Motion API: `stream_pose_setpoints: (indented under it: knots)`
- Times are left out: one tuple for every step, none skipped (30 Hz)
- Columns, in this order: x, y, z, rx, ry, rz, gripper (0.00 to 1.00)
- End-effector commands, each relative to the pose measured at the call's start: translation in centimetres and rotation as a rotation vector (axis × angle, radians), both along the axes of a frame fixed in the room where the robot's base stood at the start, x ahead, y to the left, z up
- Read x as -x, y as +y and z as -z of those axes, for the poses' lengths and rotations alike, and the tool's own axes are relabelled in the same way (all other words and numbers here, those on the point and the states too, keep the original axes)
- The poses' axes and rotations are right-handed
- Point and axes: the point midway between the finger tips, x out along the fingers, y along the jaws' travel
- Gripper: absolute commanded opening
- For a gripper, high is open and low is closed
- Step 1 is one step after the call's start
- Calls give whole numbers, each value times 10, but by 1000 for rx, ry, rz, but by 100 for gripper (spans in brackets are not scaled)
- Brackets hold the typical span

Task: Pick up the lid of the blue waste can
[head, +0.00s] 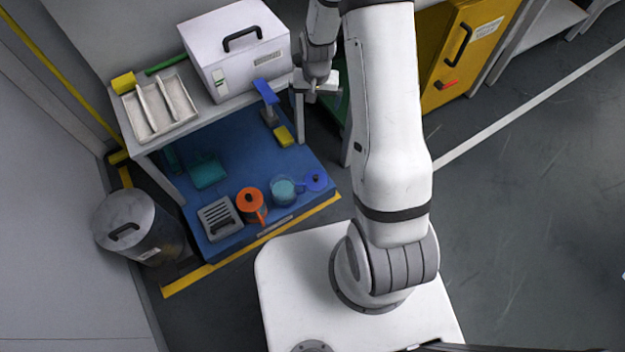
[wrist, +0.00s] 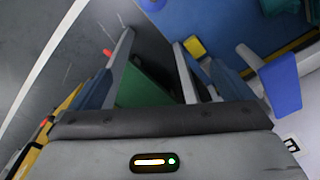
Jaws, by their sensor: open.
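A small blue round piece with a knob (head: 316,182) sits at the right front corner of the blue mat (head: 235,170). It looks like a lid or a lidded can from above; I cannot tell which. A clear jug with teal contents (head: 284,191) stands just left of it. An orange can with a dark knob (head: 251,202) stands further left. A large grey bin (head: 150,235) with a black-handled grey lid (head: 122,222) stands on the floor at left. My gripper (head: 322,90) is open and empty, up beside the bench. Its spread fingers show in the wrist view (wrist: 153,42).
A blue-topped stand (head: 265,91) and a yellow block (head: 284,137) are near my gripper. A white box (head: 235,60) and a tray (head: 160,105) are on the upper shelf. A grey slotted rack (head: 220,218) is on the mat. A yellow cabinet (head: 460,50) stands right.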

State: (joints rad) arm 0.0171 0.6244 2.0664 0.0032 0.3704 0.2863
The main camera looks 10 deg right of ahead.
Motion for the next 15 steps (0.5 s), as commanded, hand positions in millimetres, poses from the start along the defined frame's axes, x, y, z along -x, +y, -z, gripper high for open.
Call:
stream_pose_setpoints:
  knots:
    - [-3,0,54,-1,19,16,100]
    - [-5,1,75,-2,23,26,100]
    - [-7,1,105,-3,29,41,100]
    - [-7,1,127,-4,36,50,100]
    - [-7,1,149,-4,39,61,100]
    - [-6,1,178,-5,46,75,100]
    - [-6,1,198,-5,51,84,100]
    - [-4,1,218,-6,54,95,100]
    - [-2,2,243,-6,59,106,100]
    - [0,2,261,-6,63,115,100]
    - [2,2,277,-7,66,123,100]
    - [5,2,296,-6,69,133,100]
    - [8,2,309,-7,73,138,100]
    - [9,2,320,-7,74,144,100]
    - [12,2,333,-7,76,151,100]
